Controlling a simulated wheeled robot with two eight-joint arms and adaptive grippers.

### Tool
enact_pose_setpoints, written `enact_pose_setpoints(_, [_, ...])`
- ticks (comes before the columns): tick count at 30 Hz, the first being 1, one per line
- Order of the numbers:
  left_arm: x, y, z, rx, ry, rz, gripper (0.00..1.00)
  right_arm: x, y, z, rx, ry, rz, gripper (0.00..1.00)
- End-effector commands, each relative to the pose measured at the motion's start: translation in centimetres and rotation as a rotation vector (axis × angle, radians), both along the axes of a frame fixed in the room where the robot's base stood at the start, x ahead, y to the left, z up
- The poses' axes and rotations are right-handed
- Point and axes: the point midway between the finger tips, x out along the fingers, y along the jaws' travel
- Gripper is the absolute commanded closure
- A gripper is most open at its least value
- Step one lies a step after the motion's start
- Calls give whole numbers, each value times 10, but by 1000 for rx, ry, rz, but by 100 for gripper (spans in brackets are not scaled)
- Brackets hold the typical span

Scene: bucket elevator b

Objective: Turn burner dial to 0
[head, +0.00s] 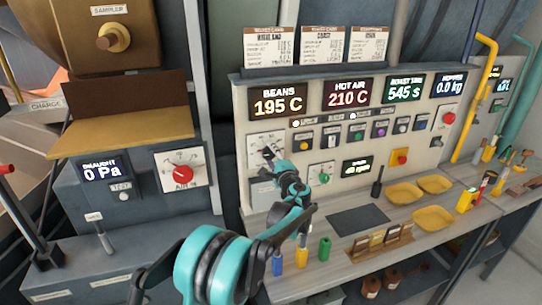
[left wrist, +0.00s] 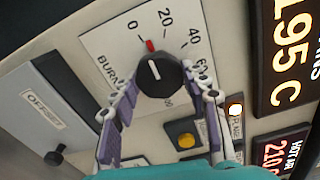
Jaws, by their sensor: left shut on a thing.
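The burner dial is a black knob (left wrist: 158,77) with a white line on a white scale plate (left wrist: 115,52) lettered "BURN". A red mark by the knob sits between 0 and 20. The fingers of my left gripper (left wrist: 160,92) stand on both sides of the knob and are shut on it. In the head view, my left gripper (head: 269,156) reaches up to the burner plate (head: 258,141) on the panel and mostly covers the knob. My right gripper is not in view.
The panel carries displays for beans (head: 279,103) and hot air (head: 347,94), with small buttons below. A yellow button (left wrist: 186,140) sits close below the gripper in the wrist view. Yellow bowls (head: 403,193) and a dark mat (head: 357,219) lie on the counter.

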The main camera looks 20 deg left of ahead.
Motion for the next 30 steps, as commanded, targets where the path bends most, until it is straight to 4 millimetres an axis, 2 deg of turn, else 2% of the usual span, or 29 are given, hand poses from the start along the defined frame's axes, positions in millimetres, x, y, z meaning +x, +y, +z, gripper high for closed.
enact_pose_setpoints(10, [0,0,0,-127,-84,0,84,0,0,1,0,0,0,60])
enact_pose_setpoints(27, [0,0,0,-152,-102,1,84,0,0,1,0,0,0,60])
enact_pose_setpoints(28, [0,0,0,-152,-102,1,50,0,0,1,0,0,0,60])
enact_pose_setpoints(30, [0,0,0,-152,-102,1,34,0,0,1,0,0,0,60])
